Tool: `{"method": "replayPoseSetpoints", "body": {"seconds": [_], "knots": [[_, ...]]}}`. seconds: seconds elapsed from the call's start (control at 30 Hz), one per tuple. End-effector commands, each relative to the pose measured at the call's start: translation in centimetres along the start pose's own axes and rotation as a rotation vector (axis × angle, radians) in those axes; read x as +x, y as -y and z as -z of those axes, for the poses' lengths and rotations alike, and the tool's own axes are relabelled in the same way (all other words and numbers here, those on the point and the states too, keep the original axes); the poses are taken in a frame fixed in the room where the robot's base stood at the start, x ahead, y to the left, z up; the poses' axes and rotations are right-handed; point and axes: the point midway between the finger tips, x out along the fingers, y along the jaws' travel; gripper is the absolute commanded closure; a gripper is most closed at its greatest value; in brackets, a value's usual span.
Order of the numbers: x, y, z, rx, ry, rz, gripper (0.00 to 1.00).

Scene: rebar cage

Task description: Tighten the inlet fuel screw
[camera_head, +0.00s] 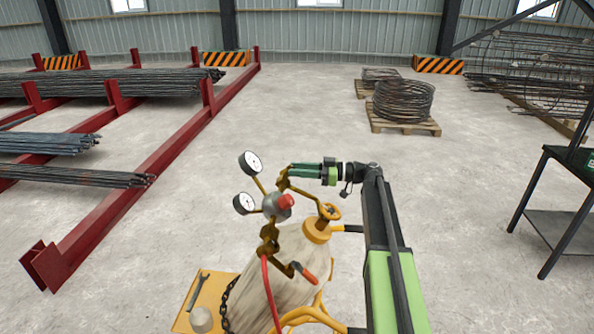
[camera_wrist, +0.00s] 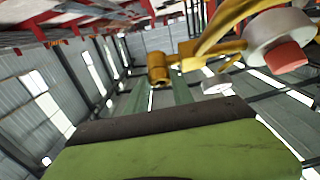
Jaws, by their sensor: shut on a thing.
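The brass regulator (camera_head: 268,237) stands on top of the pale gas cylinder (camera_head: 262,280). The brass fitting at its upper end, apparently the inlet fuel screw (camera_head: 283,184), lies at the tips of my gripper (camera_head: 291,171). My gripper reaches in from the right with its green fingers level. In the wrist view, the screw (camera_wrist: 158,69) shows as a ribbed brass nut between the two green fingertips (camera_wrist: 158,86). My gripper is shut on it. The exact finger contact is partly hidden by the nut and the gripper body.
Two gauges (camera_head: 250,163) and a red knob (camera_head: 287,202) sit close left of and below my gripper. A red hose (camera_head: 269,292) and wrench (camera_head: 197,291) are lower. Open floor (camera_head: 300,110) lies beyond.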

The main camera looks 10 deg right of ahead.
Motion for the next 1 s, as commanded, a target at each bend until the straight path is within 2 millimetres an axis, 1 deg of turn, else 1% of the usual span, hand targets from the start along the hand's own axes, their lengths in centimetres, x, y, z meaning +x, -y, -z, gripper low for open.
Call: {"method": "replayPoseSetpoints", "body": {"seconds": [0.07, 0.1, 0.37, 1.0], "knots": [[-0.01, -0.09, 0.04, 0.000, -0.001, -0.002, 1.00], [0.49, 0.11, 0.05, 0.000, -0.002, -0.001, 1.00], [0.38, 0.23, 0.11, 0.039, -0.001, -0.032, 1.00], [0.41, 0.72, 0.40, 0.339, -0.003, -0.284, 1.00]]}}
